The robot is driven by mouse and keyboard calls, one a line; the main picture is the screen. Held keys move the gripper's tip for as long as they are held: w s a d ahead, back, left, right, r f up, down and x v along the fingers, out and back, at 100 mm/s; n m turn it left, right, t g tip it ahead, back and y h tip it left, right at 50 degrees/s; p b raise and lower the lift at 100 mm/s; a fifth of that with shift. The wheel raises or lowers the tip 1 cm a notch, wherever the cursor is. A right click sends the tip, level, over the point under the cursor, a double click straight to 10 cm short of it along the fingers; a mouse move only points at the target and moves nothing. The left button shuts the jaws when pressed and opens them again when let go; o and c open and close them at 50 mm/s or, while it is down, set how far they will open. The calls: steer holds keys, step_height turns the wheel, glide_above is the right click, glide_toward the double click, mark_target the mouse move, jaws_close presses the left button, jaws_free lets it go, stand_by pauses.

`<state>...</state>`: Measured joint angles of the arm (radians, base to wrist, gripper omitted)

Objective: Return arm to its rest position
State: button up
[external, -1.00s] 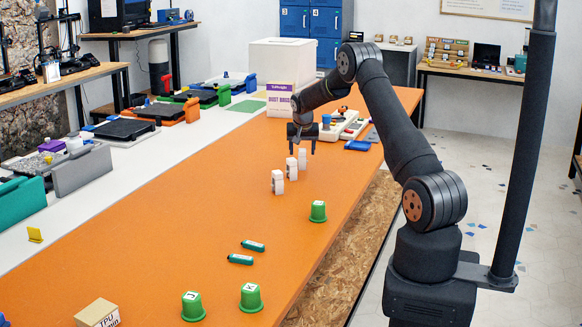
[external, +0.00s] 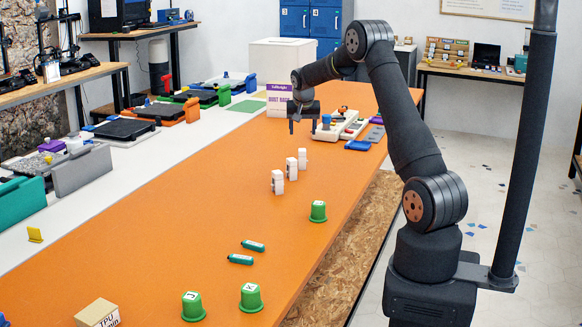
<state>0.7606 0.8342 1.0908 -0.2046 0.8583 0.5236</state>
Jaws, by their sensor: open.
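My gripper (external: 303,127) hangs from the raised arm over the far part of the orange table (external: 215,215). Its fingers point down, and they are open with nothing seen between them. The gripper is above and behind a short row of white upright blocks: a near one (external: 278,181), a middle one (external: 291,168) and a far one (external: 302,158). The gripper is apart from all of them in the picture. My arm bends high at the elbow.
A cardboard box (external: 98,313) is at the front. A dark post (external: 524,150) stands at right.

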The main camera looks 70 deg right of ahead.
mark_target(302, 149)
steer(key=x, duration=1.2)
steer(key=shift+f, duration=0.15)
step_height(302, 149, up, 4)
steer(key=shift+r, duration=0.2)
steer(key=s+d+r, duration=0.3)
steer(key=s+r, duration=0.4)
steer(key=s, duration=0.5)
steer(key=s+a+m+g, duration=0.1)
steer(key=s+a+m, duration=0.1)
steer(key=s+a, duration=0.75)
steer(key=s+a+m+g, duration=0.15)
steer(key=s+a, duration=0.45)
steer(key=a, duration=0.6)
steer(key=shift+m+t, duration=0.35)
steer(key=shift+t, duration=0.1)
steer(key=shift+w+a+f, duration=0.3)
steer(key=shift+w+f, duration=0.45)
steer(key=shift+w, duration=0.1)
steer(key=shift+w+a+f, duration=0.3)
steer(key=shift+w+f, duration=0.4)
steer(key=shift+w, duration=0.2)
